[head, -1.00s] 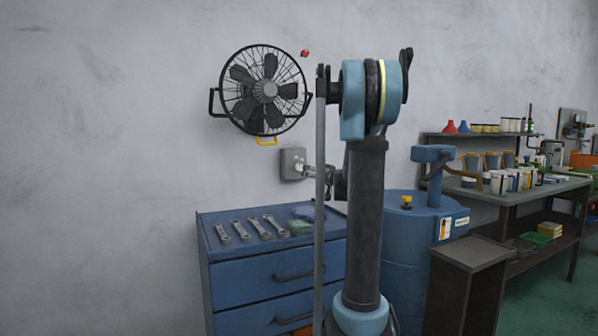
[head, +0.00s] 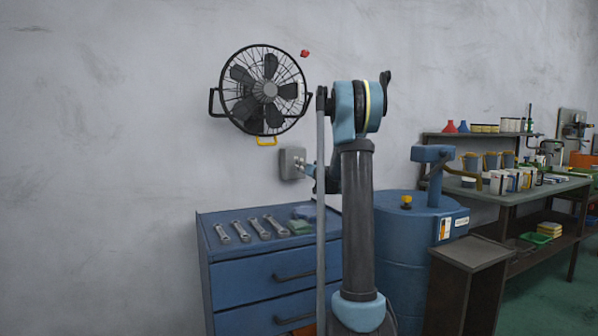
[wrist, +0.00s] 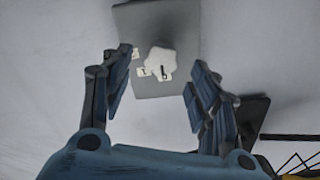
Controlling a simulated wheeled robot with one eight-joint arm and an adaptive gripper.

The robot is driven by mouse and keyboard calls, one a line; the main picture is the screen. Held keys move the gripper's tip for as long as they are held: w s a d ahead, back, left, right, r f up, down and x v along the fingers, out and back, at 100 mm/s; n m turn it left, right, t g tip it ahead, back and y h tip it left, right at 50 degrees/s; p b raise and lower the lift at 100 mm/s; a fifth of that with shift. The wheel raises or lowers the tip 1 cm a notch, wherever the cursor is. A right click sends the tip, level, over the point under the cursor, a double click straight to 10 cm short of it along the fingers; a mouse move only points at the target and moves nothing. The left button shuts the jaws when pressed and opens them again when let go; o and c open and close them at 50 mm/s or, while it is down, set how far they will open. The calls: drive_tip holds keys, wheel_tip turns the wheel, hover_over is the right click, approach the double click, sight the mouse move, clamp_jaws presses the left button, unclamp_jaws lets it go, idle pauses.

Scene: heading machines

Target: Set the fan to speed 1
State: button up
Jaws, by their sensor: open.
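The black wall fan (head: 265,90) hangs on the wall in the head view. Below it to the right is a grey control box (head: 290,164) on the wall. In the wrist view the box face (wrist: 165,20) carries a pale knob (wrist: 160,60) with small white labels (wrist: 137,54) beside it; their marks are too small to read surely. My gripper (wrist: 160,76) is open, its fingers spread on either side of the knob in this view, with no contact visible. In the head view my gripper (head: 308,169) is close to the box, partly hidden by my arm.
A blue drawer cabinet (head: 270,270) with several wrenches on top stands below the box. A blue barrel (head: 400,260) and a workbench (head: 530,190) are at the right. The fan guard's edge (wrist: 298,160) shows at the wrist view's lower right.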

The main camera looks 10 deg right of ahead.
drive_tip(key=shift+x, duration=2.9)
drive_tip(key=c, duration=1.1)
